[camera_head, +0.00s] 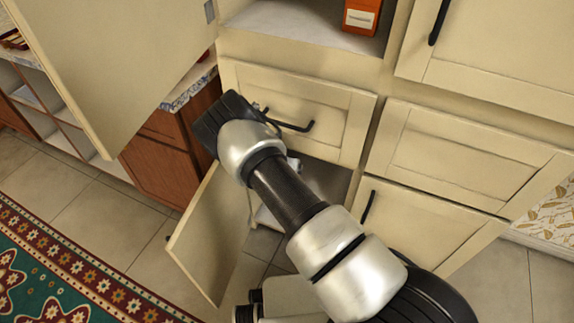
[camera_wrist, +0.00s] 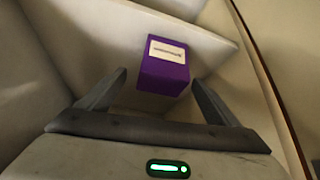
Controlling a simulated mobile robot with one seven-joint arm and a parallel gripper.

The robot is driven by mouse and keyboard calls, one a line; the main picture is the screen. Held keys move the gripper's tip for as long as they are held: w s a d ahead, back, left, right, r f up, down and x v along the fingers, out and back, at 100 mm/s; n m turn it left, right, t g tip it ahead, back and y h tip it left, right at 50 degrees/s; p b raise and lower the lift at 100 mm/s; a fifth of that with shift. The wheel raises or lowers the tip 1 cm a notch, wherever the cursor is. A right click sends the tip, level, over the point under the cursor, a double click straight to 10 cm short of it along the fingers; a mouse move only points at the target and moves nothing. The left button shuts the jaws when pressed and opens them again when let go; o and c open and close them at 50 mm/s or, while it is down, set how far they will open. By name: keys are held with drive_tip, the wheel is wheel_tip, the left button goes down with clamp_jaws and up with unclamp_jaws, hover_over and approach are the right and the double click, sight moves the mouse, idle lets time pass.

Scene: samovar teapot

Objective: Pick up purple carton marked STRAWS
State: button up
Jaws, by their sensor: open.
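A purple carton (camera_wrist: 164,66) with a white label shows in the wrist view. It stands inside a pale cabinet, at the far end of the space between my fingers; the label text is too small to read. My gripper (camera_wrist: 158,88) is open, its two fingers spread to the left and right of the carton's near end. I cannot tell whether either finger touches it. In the head view the carton is hidden, and my arm reaches down to the open lower cabinet (camera_head: 325,180).
The lower cabinet door (camera_head: 212,235) stands open on the left. A drawer (camera_head: 300,110) with a black handle is above the opening. An upper door (camera_head: 110,60) is also open, and an orange box (camera_head: 361,17) stands on the upper shelf (camera_head: 300,22). A patterned rug (camera_head: 75,270) lies at lower left.

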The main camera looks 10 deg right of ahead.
drive_tip(key=b+x, duration=0.2)
drive_tip(key=x, duration=0.5)
drive_tip(key=shift+a+f+b, duration=0.15)
drive_tip(key=shift+f+b, duration=0.1)
drive_tip(key=shift+b, duration=0.1)
drive_tip(key=shift+c, duration=0.5)
drive_tip(key=c, duration=1.3)
drive_tip(key=shift+r, duration=0.1)
